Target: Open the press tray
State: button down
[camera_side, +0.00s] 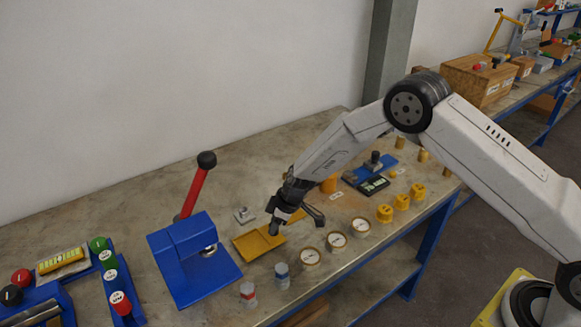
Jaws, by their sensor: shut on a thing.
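The blue press (183,250) stands on the bench at the left of the middle, its red lever (194,188) tilted up and ending in a black knob. The yellow press tray (252,245) lies just right of the press, with its flat interior showing. My gripper (274,229) reaches down from the upper right to the tray's right end and is shut on the tray there. The fingertips and the exact gripped part are small and partly hidden by the gripper.
Several round gauges (336,241) lie right of the tray. Two small capped vials (282,272) stand in front. Yellow knobs (402,201) and a dark device (374,184) sit farther right. A blue rack (70,285) fills the left corner. Bare bench lies behind the press.

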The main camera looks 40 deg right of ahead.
jog(key=shift+w, duration=0.1)
jog(key=shift+c, duration=1.8)
grip_release()
jog(key=shift+r, duration=0.1)
jog(key=v, duration=0.7)
jog(key=shift+r, duration=0.3)
jog(key=shift+d, duration=0.1)
